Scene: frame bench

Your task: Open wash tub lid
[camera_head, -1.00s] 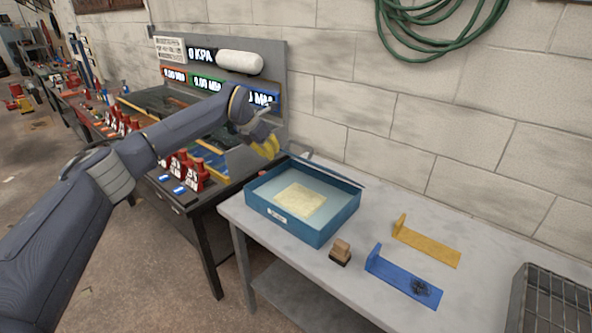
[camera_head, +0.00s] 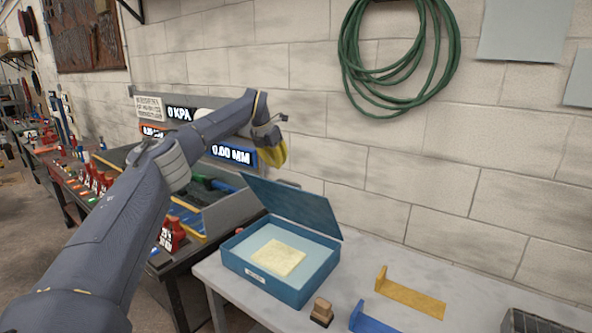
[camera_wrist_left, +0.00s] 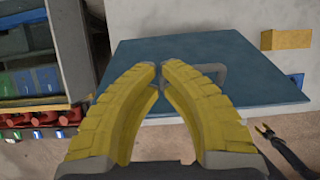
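The blue wash tub (camera_head: 262,285) sits on the grey bench with a pale yellow sheet-like piece (camera_head: 278,257) inside. Its blue lid (camera_head: 295,208) stands raised along the back side, inner face toward me, and the tub's inside shows. In the left wrist view the lid (camera_wrist_left: 250,85) fills the middle, with a grey handle (camera_wrist_left: 222,78) on it. My left gripper (camera_head: 281,163) has yellow fingers and is just above the lid's top edge. In the wrist view its fingertips (camera_wrist_left: 159,68) nearly meet in front of the handle, with nothing clearly held. My right gripper is not in view.
A wooden-handled block (camera_head: 322,310) stands in front of the tub. A yellow bracket (camera_head: 410,295) and a blue bracket (camera_head: 375,320) lie to the right. A gauge panel (camera_head: 165,112) stands at left. A green hose (camera_head: 350,50) hangs on the wall.

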